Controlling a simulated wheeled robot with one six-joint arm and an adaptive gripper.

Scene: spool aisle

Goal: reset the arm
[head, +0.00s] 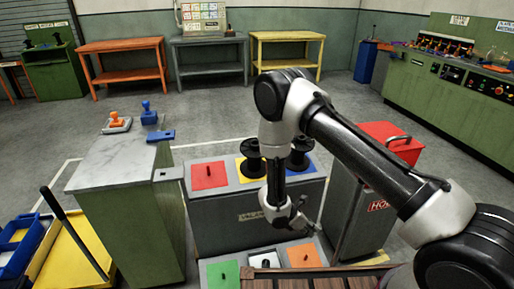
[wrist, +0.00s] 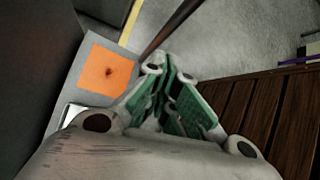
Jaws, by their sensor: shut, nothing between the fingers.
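My gripper (head: 286,219) hangs from my arm near the middle of the head view. It points down in front of the grey cabinet with the coloured top squares. In the wrist view my gripper (wrist: 172,95) has its green-padded fingers together with nothing between them. An orange square (wrist: 107,70) on a low grey surface lies left of the fingers in the wrist view. That orange square also shows in the head view (head: 303,255), below my gripper. The gripper touches nothing that I can see.
Two black spools (head: 252,160) (head: 299,155) stand on the grey cabinet (head: 230,222), beside a red square (head: 209,175). A red-lidded bin (head: 390,140) stands right, partly behind my arm. A green cabinet (head: 130,215) and yellow cart (head: 72,255) stand left. Open floor lies behind.

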